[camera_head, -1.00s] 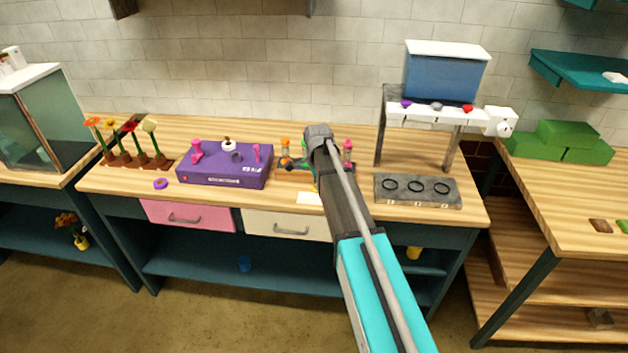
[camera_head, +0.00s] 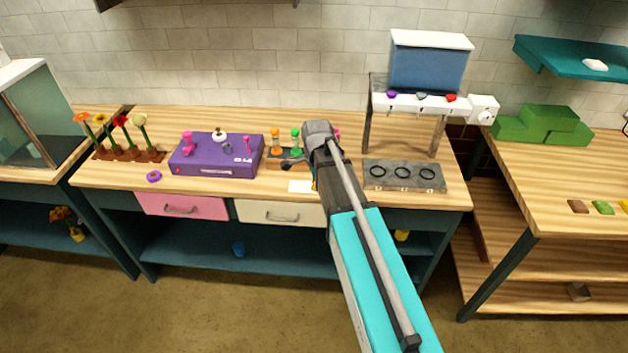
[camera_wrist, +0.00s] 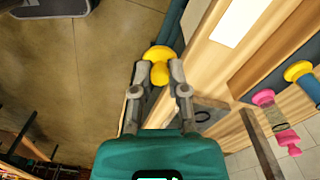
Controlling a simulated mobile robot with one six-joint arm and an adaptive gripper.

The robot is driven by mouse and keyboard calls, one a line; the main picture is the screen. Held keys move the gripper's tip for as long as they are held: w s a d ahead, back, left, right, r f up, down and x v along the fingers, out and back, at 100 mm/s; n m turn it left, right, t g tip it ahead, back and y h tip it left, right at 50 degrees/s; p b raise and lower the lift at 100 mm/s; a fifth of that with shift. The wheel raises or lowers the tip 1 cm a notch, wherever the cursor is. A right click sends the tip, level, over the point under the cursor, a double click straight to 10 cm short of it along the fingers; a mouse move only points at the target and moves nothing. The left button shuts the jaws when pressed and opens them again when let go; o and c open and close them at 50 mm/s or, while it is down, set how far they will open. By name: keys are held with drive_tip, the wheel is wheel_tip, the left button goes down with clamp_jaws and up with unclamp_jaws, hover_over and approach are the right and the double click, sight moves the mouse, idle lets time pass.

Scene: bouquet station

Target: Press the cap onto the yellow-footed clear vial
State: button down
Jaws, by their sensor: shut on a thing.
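My gripper (camera_wrist: 158,75) is shut on a yellow cap (camera_wrist: 158,54) with a wide round head and a narrower stem. In the wrist view it is held upright between the fingertips, clear of other things. A yellow piece (camera_wrist: 298,70) at the right edge of that view looks like part of the yellow-footed vial; its clear body is hard to make out and the frame cuts it. In the head view my arm hides the yellow vial and my fingertips.
A pink-ended clear vial (camera_wrist: 275,116) stands beside the yellow piece. Orange (camera_head: 275,138) and green (camera_head: 295,138) vials stand in the rack left of my arm. A purple box (camera_head: 215,158) is further left, a grey three-ring plate (camera_head: 403,187) to the right. A white card (camera_head: 301,186) lies in front.

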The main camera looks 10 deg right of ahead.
idle(0.5)
drive_tip(key=shift+f+b, duration=1.25)
drive_tip(key=shift+f, duration=0.05)
drive_tip(key=shift+s, duration=0.1)
